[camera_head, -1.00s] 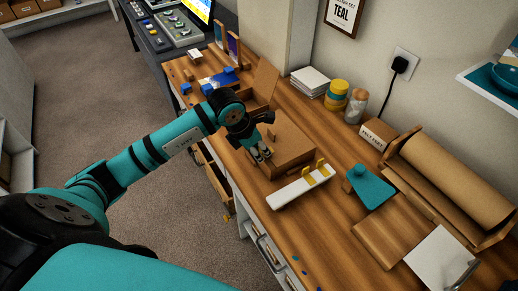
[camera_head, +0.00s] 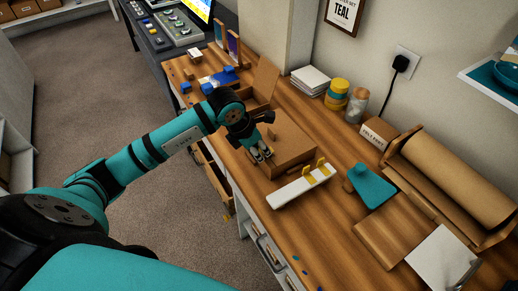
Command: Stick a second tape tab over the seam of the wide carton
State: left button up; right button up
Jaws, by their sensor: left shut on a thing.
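The closed brown carton (camera_head: 290,146), seemingly the wide one, lies on the wooden bench in the middle of the head view. My left gripper (camera_head: 260,154) is at the carton's left side, close to its top edge, pointing down. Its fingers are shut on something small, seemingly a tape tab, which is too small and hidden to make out. I cannot tell whether the fingers touch the carton. A white strip holder (camera_head: 297,189) lies just in front of the carton, with yellow tabs (camera_head: 314,169) standing on it. My right gripper is not in view.
An open carton (camera_head: 264,82) stands behind the closed one. A teal tape dispenser-like piece (camera_head: 370,188), a wooden board (camera_head: 393,231) and a brown paper roll (camera_head: 448,177) are to the right. Jars (camera_head: 337,92) and white sheets (camera_head: 310,80) stand by the wall. A drawer (camera_head: 217,187) is open below.

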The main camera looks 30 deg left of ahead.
pick_arm(q)
jog(key=shift+f+b, duration=0.35)
jog(key=shift+f, duration=0.05)
dwell(0.4)
jog(key=o, duration=0.8)
jog(key=shift+c, duration=0.2)
jog(key=shift+r, duration=0.15)
jog(key=shift+r+p, duration=0.5)
jog(key=shift+r, duration=0.1)
notch_tip(320, 180, up, 7)
jog(key=p, duration=0.4)
jog(key=shift+f, duration=0.15)
